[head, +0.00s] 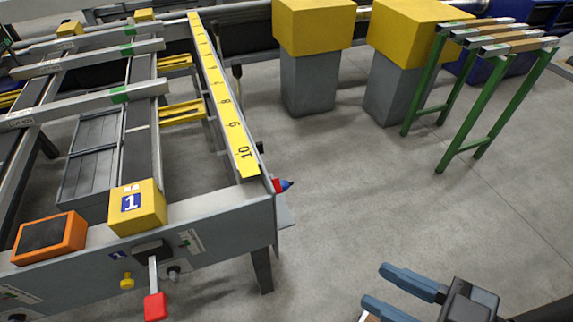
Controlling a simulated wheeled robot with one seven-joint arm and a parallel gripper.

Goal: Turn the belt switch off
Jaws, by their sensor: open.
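The front panel (215,232) of the runout table is at the lower left in the head view. A lever with a grey shaft and a red grip (155,306) hangs down from a dark housing (151,249) on it. Beside the lever are a small dark knob (173,271) and a yellow knob (127,281). None carries a label I can read as the belt switch. My gripper (375,284) has two blue fingers, spread apart and pointing left. It is at the lower right, well away from the panel and touching none of these controls.
A yellow box marked 1 (138,207) and an orange box with a dark face (50,238) sit above the panel. A blue and red tip (282,185) sticks out at the table's corner. Green trestles (490,118) stand far right. Grey floor (350,200) lies clear between.

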